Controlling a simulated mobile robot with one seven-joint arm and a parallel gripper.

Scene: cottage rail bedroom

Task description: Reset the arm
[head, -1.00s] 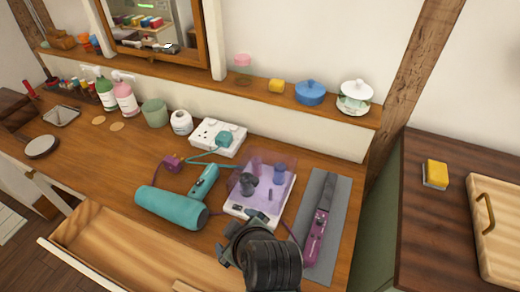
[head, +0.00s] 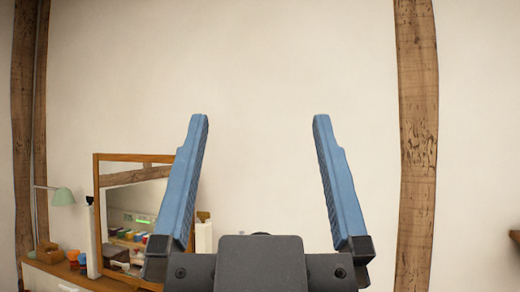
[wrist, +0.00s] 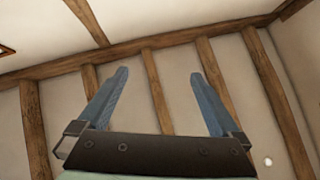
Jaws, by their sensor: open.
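My gripper (head: 260,118) stands upright in the middle of the head view, in front of the bare wall. Its two blue fingers are spread wide with nothing between them. In the wrist view my gripper (wrist: 158,74) also shows open and empty, its fingers reaching toward the wall and timber beams. It touches nothing that I can see.
A wood-framed mirror (head: 135,200) stands at lower left, partly behind the left finger. A timber post (head: 416,140) runs up the wall at right.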

